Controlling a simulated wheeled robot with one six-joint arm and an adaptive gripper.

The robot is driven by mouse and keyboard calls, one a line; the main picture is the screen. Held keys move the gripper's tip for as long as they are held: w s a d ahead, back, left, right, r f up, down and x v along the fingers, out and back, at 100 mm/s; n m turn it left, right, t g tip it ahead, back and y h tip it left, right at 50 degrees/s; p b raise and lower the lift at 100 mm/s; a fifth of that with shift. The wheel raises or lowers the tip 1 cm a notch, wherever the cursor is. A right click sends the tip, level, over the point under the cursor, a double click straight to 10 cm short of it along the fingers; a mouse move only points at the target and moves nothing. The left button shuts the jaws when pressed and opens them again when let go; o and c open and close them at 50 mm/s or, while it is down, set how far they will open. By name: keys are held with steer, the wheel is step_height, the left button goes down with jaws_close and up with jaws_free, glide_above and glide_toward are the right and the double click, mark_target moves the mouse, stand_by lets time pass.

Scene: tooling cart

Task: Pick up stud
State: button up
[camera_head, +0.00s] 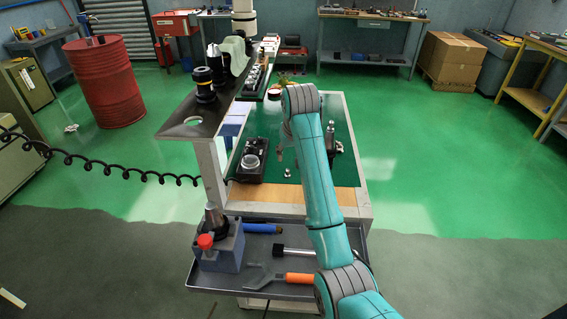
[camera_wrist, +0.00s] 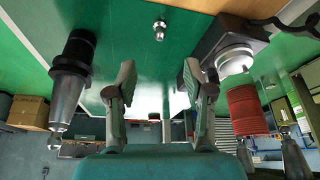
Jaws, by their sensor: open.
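The stud (camera_head: 288,173) is a small shiny metal piece on the green mat of the cart, close to the mat's near wooden edge. In the wrist view the stud (camera_wrist: 159,31) shows at the top middle, beyond the fingertips and between a dark tool holder and a black block. My gripper (camera_wrist: 158,78) is open, with its two fingers spread and nothing between them. In the head view my gripper (camera_head: 284,152) hangs above the mat, partly hidden by my arm, and looks a little beyond the stud. The fingers do not touch the stud.
A black block with a metal ring (camera_head: 250,162) stands left of the stud. A tool holder (camera_head: 332,142) stands to the right. A raised dark shelf (camera_head: 190,127) overhangs the left side. A grey tray (camera_head: 285,268) with tools sits below the near edge.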

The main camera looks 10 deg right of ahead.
mark_target(288, 169)
steer(key=x, duration=1.1)
steer(key=shift+s, duration=0.1)
jaws_close()
